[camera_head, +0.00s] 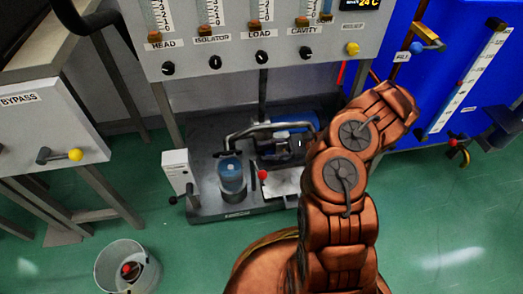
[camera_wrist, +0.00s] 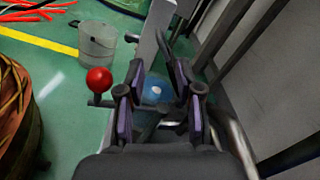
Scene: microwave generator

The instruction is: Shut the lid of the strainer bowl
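The strainer bowl appears to be the clear, blue-tinted cylinder (camera_head: 231,172) standing on the low metal skid, left of the pump in the head view. In the wrist view, its round blue top (camera_wrist: 155,92) with a small white spot shows between and beyond my fingers. I cannot clearly tell the lid from the bowl or how far it stands open. My gripper (camera_wrist: 157,78) is open and empty, its two dark fingers apart above the bowl area. In the head view my copper arm hides much of the skid's right side.
A red ball handle (camera_head: 263,174) stands right of the bowl; it also shows left of my fingers in the wrist view (camera_wrist: 99,80). A curved pipe (camera_head: 262,128) and a blue motor (camera_head: 295,125) sit behind. A grey box (camera_head: 179,172) stands left. A bucket (camera_head: 127,268) is on the floor.

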